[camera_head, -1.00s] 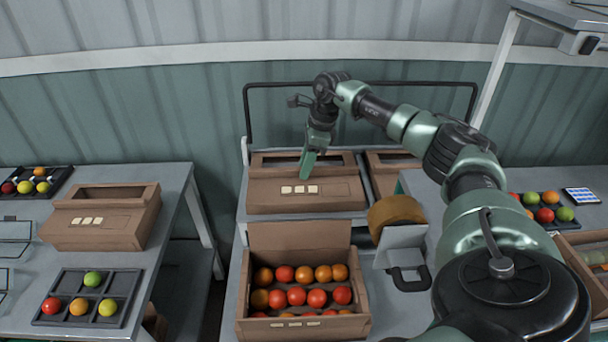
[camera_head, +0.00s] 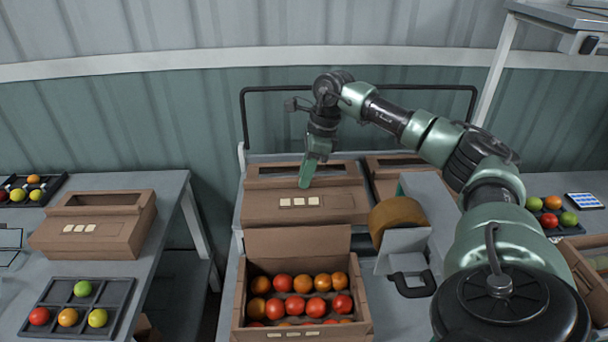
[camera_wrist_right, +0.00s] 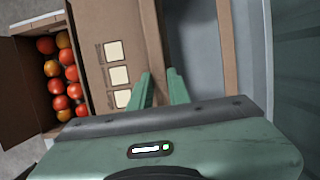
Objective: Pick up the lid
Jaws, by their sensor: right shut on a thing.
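A brown cardboard lid (camera_head: 345,203) with three pale labels on its front and a long opening on top sits at the back of the middle bench. My right gripper (camera_head: 306,172) reaches down to its front upper edge. In the right wrist view, the fingers (camera_wrist_right: 161,90) straddle the edge of the lid (camera_wrist_right: 125,25), shut on it. The lid looks level; I cannot tell whether it is clear of the surface under it. My left gripper is not in view.
An open box of tomatoes (camera_head: 361,290) stands in front of the lid. A tape dispenser (camera_head: 400,240) is at its right. A similar brown box (camera_head: 110,240) and a tomato tray (camera_head: 62,318) are on the left table. A black rail (camera_head: 243,120) runs behind.

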